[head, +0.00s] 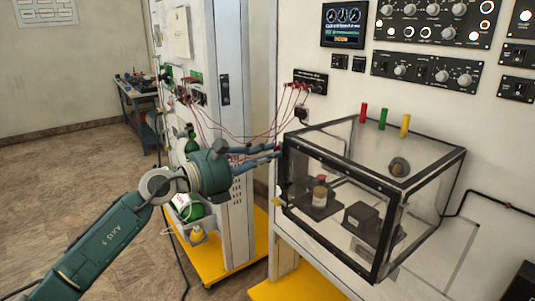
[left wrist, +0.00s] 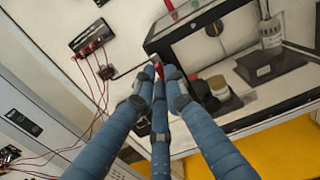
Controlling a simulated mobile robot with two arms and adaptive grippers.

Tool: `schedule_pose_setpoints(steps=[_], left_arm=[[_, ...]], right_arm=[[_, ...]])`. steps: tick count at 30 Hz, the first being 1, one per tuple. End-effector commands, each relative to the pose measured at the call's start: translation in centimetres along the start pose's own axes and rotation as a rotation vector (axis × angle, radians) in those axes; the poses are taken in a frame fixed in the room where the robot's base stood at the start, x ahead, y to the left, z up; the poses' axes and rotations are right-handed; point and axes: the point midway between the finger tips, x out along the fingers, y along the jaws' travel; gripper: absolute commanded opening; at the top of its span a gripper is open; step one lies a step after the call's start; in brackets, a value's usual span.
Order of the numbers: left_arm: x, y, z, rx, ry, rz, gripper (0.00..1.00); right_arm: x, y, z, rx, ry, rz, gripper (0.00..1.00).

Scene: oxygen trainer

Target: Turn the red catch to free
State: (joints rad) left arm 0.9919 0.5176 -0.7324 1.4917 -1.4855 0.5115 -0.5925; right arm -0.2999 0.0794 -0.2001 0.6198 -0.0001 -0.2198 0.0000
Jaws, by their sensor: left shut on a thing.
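A clear-walled box (head: 378,255) with a black frame stands against the white panel at the right. The red catch (left wrist: 171,73) shows as a small red piece at the box's near left corner in the left wrist view, largely hidden by my fingers. My left gripper (head: 279,150) reaches in from the left, with its blue fingers closed together on the catch at the box's upper left edge. In the left wrist view the fingertips (left wrist: 163,74) meet around the red piece. Which way the catch is turned cannot be made out. My right gripper is not in view.
Inside the box are a small jar (head: 320,192) with a red top and a dark block (head: 361,219). Red, green and yellow pegs (head: 383,117) stand above it. Thin red cables (head: 236,137) hang between the panels, behind my left gripper. Floor is open at the left.

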Motion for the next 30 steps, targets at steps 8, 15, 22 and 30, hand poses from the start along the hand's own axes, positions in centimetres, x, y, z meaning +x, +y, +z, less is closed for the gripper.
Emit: schedule_pose_setpoints(steps=[8, 15, 22, 30], left_arm=[[0.0, -0.1, -0.3, -0.001, 0.005, -0.002, 0.30], [0.0, 0.0, -0.1, 0.000, 0.002, -0.001, 0.30], [-2.0, 0.1, -0.2, 0.001, 0.003, 0.002, 0.30], [-7.8, 0.2, -0.3, 0.000, 0.005, 0.003, 0.30]], right_arm=[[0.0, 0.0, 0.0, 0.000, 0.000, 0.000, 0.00], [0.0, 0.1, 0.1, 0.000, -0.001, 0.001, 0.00], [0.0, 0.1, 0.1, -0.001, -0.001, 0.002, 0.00], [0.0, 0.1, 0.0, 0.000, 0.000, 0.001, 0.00]])
